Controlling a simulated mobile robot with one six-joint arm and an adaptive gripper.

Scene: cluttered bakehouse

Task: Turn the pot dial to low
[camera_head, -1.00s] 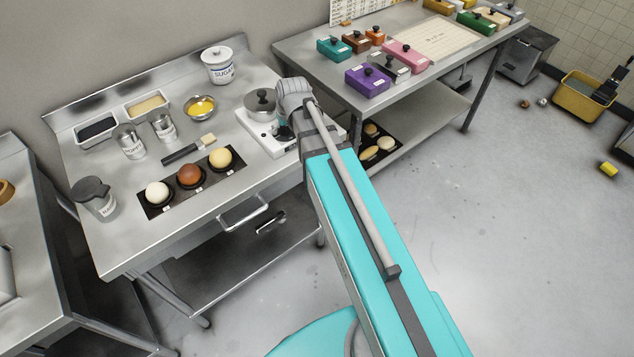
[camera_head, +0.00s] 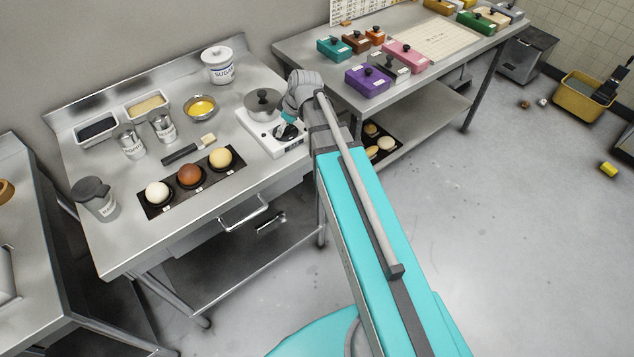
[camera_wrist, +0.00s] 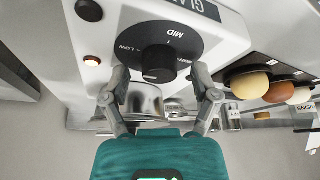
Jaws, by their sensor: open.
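The glaze pot (camera_head: 263,105) is a grey lidded pot on a white base unit (camera_head: 260,135); its metal side shows in the wrist view (camera_wrist: 146,98). The black dial (camera_wrist: 170,28) on that unit has a round knob (camera_wrist: 158,62) and white LOW, MID and partly hidden HIGH marks. I cannot tell surely which mark the knob points to. My gripper (camera_wrist: 162,84) is open, its fingers apart on either side of and just short of the knob. In the head view, my gripper is mostly hidden by the wrist at the unit's right end.
A red-lit button (camera_wrist: 92,61) and a black button (camera_wrist: 90,10) are on the unit. Coloured boxes (camera_head: 368,82) stand on the bench behind right.

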